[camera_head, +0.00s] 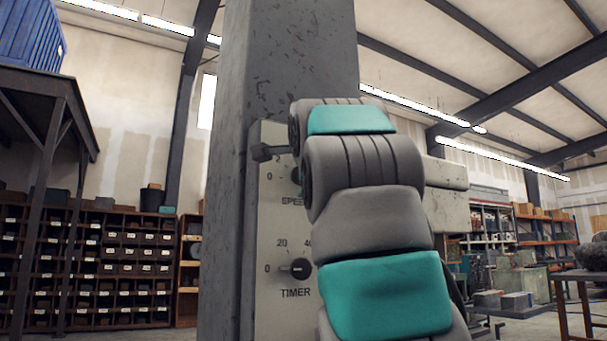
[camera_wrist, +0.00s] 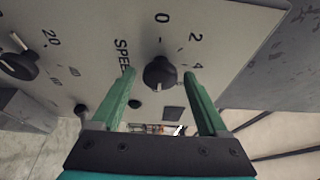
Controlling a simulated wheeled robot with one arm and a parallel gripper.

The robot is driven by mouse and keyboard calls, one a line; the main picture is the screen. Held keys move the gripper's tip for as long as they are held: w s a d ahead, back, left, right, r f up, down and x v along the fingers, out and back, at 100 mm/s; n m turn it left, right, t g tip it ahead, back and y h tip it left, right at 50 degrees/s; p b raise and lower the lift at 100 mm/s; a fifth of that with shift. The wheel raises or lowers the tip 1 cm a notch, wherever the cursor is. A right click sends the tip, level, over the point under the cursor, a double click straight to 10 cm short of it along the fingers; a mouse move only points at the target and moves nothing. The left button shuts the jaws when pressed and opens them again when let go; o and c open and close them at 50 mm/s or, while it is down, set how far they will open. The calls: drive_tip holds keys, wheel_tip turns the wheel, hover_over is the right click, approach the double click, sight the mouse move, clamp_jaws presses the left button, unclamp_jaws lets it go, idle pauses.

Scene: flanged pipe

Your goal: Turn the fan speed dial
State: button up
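The speed dial (camera_wrist: 160,73) is a round black knob on a light grey control panel (camera_wrist: 100,25), beside the printed SPEED label and the numbers 0, 2 and 4. A pale mark shows on its lower edge in the wrist view. My gripper (camera_wrist: 159,76) is open, with one green finger on each side of the dial and a visible gap on both sides. How deep the fingers reach around it I cannot tell. In the head view my arm covers most of the dial; the panel (camera_head: 272,228) shows beside it.
A timer dial (camera_head: 301,268) sits below the speed dial on the same panel; it also shows in the wrist view (camera_wrist: 18,66). The panel is on a grey column (camera_head: 285,60). A small dark knob (camera_wrist: 81,110) sticks out near my left finger. Shelves (camera_head: 120,265) stand far behind.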

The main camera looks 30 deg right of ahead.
drive_tip(key=shift+o, duration=0.2)
drive_tip(key=b+v, duration=0.1)
drive_tip(key=v, duration=0.6)
drive_tip(key=shift+s+b, duration=0.35)
drive_tip(key=shift+s, duration=0.05)
drive_tip(key=shift+a, duration=0.1)
idle(0.3)
